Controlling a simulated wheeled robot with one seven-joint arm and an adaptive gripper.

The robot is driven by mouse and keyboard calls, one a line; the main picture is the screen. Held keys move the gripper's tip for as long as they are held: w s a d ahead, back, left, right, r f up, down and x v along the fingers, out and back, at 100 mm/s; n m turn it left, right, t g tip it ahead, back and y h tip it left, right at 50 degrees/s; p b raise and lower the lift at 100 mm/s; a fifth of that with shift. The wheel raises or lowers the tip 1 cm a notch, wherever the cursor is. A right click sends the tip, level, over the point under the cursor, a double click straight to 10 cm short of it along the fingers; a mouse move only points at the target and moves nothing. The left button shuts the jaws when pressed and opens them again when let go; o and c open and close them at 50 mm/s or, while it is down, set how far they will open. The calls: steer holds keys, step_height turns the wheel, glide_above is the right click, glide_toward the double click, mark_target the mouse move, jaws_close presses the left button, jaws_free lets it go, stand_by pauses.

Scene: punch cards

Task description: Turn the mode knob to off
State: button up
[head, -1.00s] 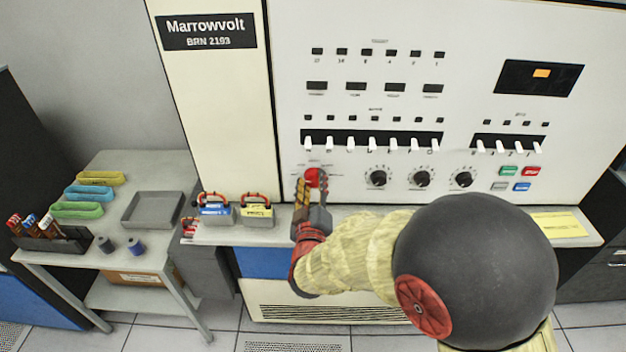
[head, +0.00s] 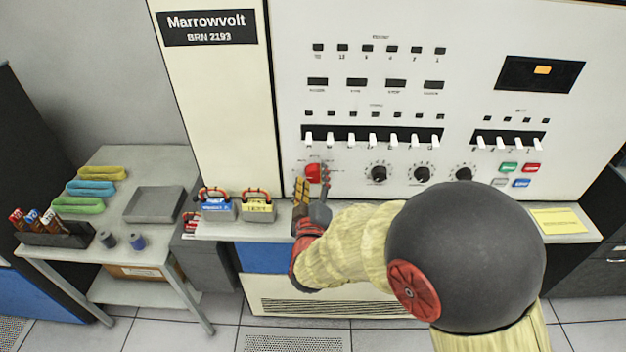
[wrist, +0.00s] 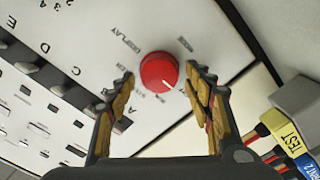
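The red round knob (head: 313,173) sits on the white panel of the Marrowvolt machine, left of the black knobs. It also shows in the wrist view (wrist: 157,72), with a short white pointer line toward the lower right of its face. Printed labels surround it; one reads DISPLAY, and others are too small or tilted to read surely. My gripper (head: 313,185) is just below and in front of the knob. In the wrist view my gripper (wrist: 163,80) is open, its yellow-padded fingers to either side of the knob with visible gaps.
Several black knobs (head: 378,174) and a row of white switches (head: 374,141) lie close to the red knob. Blue and yellow handled blocks (head: 257,210) stand on the ledge to the left. A side table (head: 160,165) holds trays and spools.

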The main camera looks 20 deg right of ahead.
stand_by(0.3)
steer(key=v, duration=1.2)
stand_by(0.3)
